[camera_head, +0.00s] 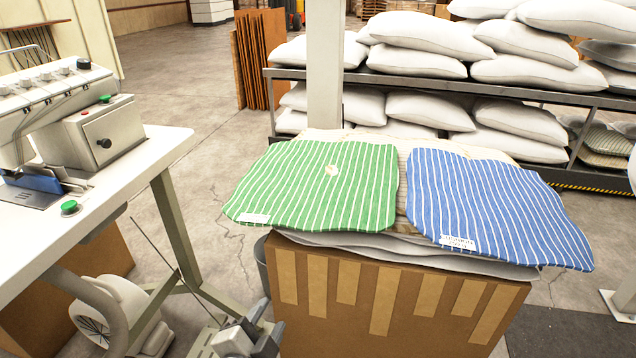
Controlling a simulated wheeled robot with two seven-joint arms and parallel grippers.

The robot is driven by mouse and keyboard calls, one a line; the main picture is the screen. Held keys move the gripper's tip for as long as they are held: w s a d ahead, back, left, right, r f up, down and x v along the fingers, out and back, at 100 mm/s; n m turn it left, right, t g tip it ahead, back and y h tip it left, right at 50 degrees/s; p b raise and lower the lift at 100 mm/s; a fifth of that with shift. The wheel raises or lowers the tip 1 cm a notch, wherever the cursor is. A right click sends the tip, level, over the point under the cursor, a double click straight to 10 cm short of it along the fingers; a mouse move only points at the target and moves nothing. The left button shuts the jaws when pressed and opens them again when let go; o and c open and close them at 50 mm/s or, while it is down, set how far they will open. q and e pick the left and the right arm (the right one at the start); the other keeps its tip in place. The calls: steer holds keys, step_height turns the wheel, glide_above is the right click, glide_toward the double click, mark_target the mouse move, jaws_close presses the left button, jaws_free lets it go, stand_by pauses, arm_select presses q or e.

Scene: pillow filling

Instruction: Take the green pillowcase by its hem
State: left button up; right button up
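The green pillowcase (318,190) with white stripes lies flat on the left of a stack of cloth on a cardboard box. A white label (253,218) sits at its front left corner, and a small pale round patch shows near its middle. A blue striped pillowcase (490,205) lies to its right, close beside it. My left gripper (262,326) is low at the bottom edge, in front of and left of the box, below and apart from the green pillowcase. Its fingers are partly cut off, so its opening is unclear. My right gripper is not in view.
The cardboard box (400,305) supports the stack. A white table (140,165) with a sewing machine (60,110) stands at the left. A metal rack (440,83) of white pillows and a pale post (324,70) stand behind. Floor shows between table and box.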

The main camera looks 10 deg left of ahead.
mark_target(296, 231)
arm_select(q)
steer(key=w+r+m+t, duration=0.3)
steer(key=w+r+m, duration=0.3)
steer(key=r, duration=0.1)
steer(key=w, duration=0.7)
steer(key=w+d, duration=0.1)
steer(key=w, duration=0.3)
steer(key=shift+f+b, duration=0.25)
steer(key=shift+b, duration=0.1)
steer(key=shift+w, duration=0.65)
steer(key=shift+c, duration=0.3)
jaws_close()
